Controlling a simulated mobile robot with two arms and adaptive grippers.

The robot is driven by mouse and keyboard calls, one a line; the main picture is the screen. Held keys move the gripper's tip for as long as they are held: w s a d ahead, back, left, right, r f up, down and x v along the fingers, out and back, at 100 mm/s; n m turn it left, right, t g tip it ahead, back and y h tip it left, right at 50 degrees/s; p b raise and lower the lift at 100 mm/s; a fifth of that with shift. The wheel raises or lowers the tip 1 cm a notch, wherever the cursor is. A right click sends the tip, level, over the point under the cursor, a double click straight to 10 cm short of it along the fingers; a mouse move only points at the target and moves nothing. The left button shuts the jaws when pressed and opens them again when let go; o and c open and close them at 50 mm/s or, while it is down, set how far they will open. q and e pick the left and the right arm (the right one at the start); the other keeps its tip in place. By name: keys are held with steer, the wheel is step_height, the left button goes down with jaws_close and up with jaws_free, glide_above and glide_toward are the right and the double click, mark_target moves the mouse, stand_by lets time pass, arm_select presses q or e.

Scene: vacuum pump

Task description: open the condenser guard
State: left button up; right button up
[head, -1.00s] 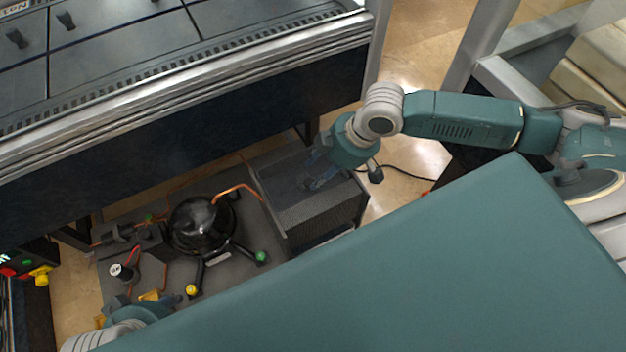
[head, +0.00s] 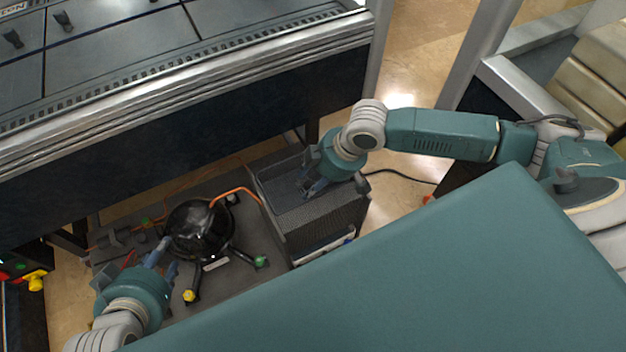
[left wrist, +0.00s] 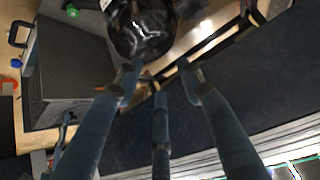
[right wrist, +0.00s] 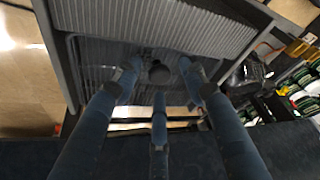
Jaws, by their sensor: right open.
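The condenser is a dark box (head: 345,205) on the grey base plate, right of the black compressor. In the right wrist view its ribbed face (right wrist: 160,22) and a dark framed panel, seemingly the guard (right wrist: 90,65), fill the top. A round dark knob (right wrist: 159,74) shows between my right fingertips; I cannot tell if they touch it. My right gripper (head: 308,186) is open over the box's top. My left gripper (head: 166,258) is open beside the black compressor (head: 200,228); the compressor also shows beyond its fingers in the left wrist view (left wrist: 140,28).
A large teal part of my own body hides the lower right. A dark bench (head: 200,145) with a metal edge stands behind the pump unit. A copper pipe (head: 237,191) runs from compressor to box. A yellow knob (head: 189,296) and a green knob (head: 261,262) sit low in front.

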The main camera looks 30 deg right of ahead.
jaws_close()
